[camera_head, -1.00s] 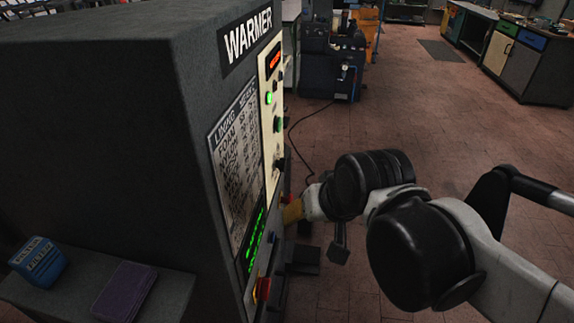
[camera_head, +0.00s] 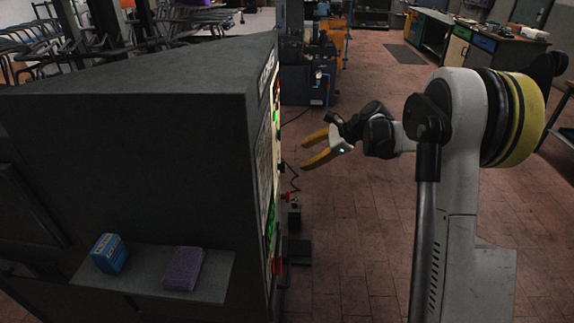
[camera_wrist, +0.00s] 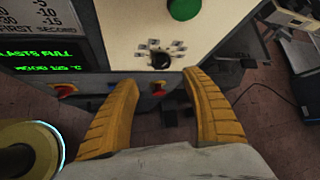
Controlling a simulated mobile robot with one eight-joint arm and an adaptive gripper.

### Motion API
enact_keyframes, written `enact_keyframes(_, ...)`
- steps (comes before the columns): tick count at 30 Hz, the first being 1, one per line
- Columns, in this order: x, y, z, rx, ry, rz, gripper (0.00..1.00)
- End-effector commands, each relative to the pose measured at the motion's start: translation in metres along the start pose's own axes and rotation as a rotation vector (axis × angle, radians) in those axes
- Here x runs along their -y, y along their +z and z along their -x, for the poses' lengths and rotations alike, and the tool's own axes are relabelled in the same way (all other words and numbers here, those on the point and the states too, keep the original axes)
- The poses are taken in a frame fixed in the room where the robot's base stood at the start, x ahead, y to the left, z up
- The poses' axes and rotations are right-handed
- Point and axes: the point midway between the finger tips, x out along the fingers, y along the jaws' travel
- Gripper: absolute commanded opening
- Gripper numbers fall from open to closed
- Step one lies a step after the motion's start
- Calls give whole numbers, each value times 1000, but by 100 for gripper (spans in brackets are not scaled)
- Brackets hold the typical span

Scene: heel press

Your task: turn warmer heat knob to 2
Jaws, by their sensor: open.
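The heat knob (camera_wrist: 160,60) is a small black dial with a ring of labels around it on the warmer's cream panel (camera_wrist: 118,20). It shows in the wrist view at upper middle; its exact setting is too small to read. My gripper (camera_head: 306,151) is open and empty, with yellow fingers (camera_wrist: 205,100) spread below and to both sides of the knob in the wrist view, apart from it. In the head view the warmer (camera_head: 130,150) is seen nearly edge-on, and my gripper is to the right of its panel.
A large green button (camera_wrist: 184,8) is above the knob. Red knobs (camera_wrist: 67,90) sit below the panel, near a green-lit display (camera_wrist: 35,55). A blue box (camera_head: 109,254) and a purple block (camera_head: 183,269) lie on the side shelf (camera_head: 222,270).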

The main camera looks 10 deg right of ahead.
Motion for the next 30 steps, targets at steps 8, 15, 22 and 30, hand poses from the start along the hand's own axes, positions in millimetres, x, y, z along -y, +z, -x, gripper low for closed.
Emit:
enact_keyframes(8, 2, -6, -29, 14, 1, -28, 56)
enact_keyframes(15, 2, -5, -78, 13, 0, -26, 56)
enact_keyframes(22, 3, -4, -106, 13, 0, -27, 56)
enact_keyframes(30, 4, -4, -111, 12, -1, -27, 56)
